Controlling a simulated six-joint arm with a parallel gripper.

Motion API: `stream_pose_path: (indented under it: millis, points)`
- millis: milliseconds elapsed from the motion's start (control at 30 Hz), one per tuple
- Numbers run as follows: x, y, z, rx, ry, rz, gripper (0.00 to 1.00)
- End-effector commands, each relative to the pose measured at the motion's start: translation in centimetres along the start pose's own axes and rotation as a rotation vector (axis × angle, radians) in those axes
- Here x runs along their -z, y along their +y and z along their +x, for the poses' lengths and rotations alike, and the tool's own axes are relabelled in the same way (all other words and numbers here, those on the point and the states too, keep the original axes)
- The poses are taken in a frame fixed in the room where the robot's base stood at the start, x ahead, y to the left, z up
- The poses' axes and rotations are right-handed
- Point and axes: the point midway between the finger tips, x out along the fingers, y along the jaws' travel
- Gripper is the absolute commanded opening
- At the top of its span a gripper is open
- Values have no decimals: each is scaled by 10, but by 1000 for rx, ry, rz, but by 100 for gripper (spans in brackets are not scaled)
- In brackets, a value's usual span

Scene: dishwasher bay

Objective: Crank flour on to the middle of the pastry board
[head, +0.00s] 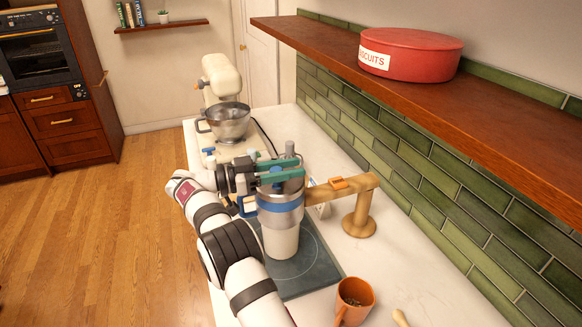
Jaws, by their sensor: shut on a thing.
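The flour sifter (282,222) is an upright pale cylinder with a blue band, and a wooden arm reaches to it from a wooden stand (360,218) on its right. It is over the dark pastry board (318,268), which has thin ring lines. Its pale lower part hides the board's middle, and I see no clear flour. My gripper (283,172), with green fingers, is over the sifter's top, shut on the crank (290,150), whose grey upright knob shows between or just behind the fingers. The fingers hide the rest of the crank.
A cream stand mixer (222,80) with a steel bowl (228,122) stands behind on the white counter. An orange mug (354,300) is at the front right, near a wooden handle end (400,317). A shelf (480,110) with a red biscuit tin (411,55) overhangs the right side.

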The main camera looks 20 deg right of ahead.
Motion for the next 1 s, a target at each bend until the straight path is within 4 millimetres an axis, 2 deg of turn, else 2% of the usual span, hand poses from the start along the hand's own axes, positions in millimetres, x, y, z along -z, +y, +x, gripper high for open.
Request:
stream_pose_path:
  millis: [633,667,700,800,1000]
  points:
    - [2,1,0,-45,4,3,0]
    - [2,1,0,-45,4,3,42]
    - [2,0,-1,-45,4,3,49]
    - [2,0,-1,-44,3,2,67]
    - [1,0,-1,-44,2,2,67]
